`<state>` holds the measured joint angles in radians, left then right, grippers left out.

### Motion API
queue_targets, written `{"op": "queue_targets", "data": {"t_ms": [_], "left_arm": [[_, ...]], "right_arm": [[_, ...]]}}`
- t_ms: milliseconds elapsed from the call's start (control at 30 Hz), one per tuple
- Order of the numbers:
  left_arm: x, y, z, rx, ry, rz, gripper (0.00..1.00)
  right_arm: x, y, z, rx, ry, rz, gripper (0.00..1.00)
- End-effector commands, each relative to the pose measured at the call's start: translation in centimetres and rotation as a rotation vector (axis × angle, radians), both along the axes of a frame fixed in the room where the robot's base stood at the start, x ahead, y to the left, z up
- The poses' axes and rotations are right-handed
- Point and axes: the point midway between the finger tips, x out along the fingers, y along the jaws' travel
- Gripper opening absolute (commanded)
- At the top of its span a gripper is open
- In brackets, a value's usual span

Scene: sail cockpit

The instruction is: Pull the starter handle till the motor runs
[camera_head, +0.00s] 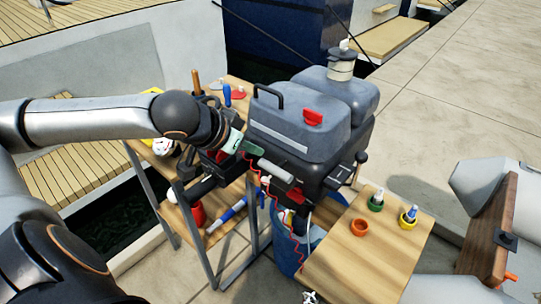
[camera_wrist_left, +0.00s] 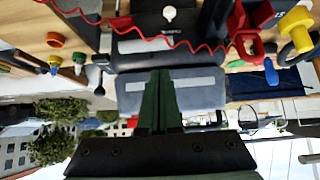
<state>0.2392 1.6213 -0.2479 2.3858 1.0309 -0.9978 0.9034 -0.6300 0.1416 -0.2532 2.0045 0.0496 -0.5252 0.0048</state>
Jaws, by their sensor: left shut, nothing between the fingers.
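The grey outboard motor (camera_head: 297,138) is mounted upright at the middle of the head view, with a red handle-like piece (camera_head: 313,118) on its cowling. A pale cylindrical grip (camera_head: 275,170) sticks out low on its front. I cannot tell for certain which part is the starter handle. My left gripper (camera_head: 253,148) is at the motor's front left, close to the cowling, with its green fingers together and nothing between them. In the left wrist view, the shut fingers (camera_wrist_left: 161,100) lie in front of the grey cowling (camera_wrist_left: 205,90). My right gripper is out of view.
A red coiled cord (camera_head: 272,215) hangs below the motor's front. A wooden table (camera_head: 365,260) at the lower right holds small orange, green and yellow cups. A shelf with tools stands at the left. A grey inflatable with a wooden board (camera_head: 490,230) is at the right.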

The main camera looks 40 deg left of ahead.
Motion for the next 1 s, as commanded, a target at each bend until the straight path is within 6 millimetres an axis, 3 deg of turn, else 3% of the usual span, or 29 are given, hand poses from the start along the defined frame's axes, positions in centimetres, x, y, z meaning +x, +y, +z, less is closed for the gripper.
{"op": "queue_targets", "data": {"t_ms": [700,1000], "left_arm": [[4.9,-0.4,-5.5,-0.003,0.003,0.004,0.0],[5.6,-0.4,-6.2,0.0,0.003,0.002,0.0]], "right_arm": [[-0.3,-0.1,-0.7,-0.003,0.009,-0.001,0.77],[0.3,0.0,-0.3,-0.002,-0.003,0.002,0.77]]}}
